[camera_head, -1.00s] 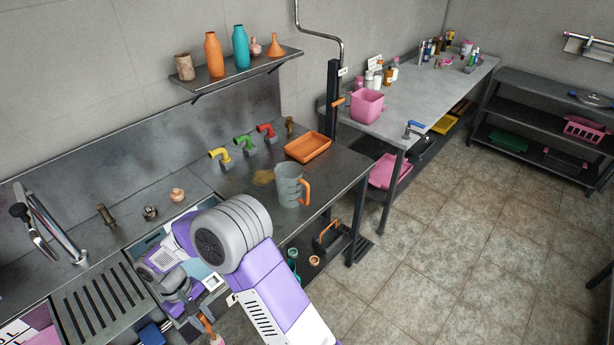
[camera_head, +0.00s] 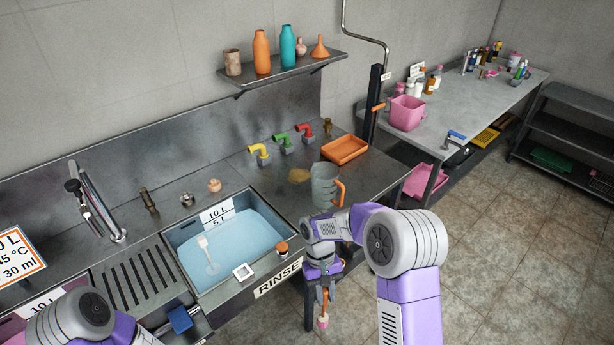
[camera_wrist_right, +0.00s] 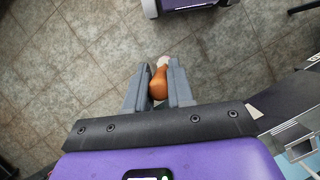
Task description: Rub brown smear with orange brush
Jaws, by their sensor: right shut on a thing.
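The brown smear (camera_head: 299,175) is a yellowish-brown patch on the steel counter, left of the grey jug with an orange handle (camera_head: 325,187). My right gripper (camera_head: 324,288) hangs in front of the counter's front edge, beyond the sink's right end and below counter height. It is shut on the orange brush (camera_wrist_right: 158,84), whose orange handle shows between the fingers in the right wrist view. The brush hangs down, with a pale pinkish end (camera_head: 323,322) at the bottom. My left arm shows at the lower left, but its gripper is out of view.
A sink basin (camera_head: 232,246) with blue water and a floating white brush lies left of my right arm. An orange tray (camera_head: 345,149) and yellow, green and red taps (camera_head: 283,142) stand behind the smear. A shelf with bottles (camera_head: 284,76) hangs above.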

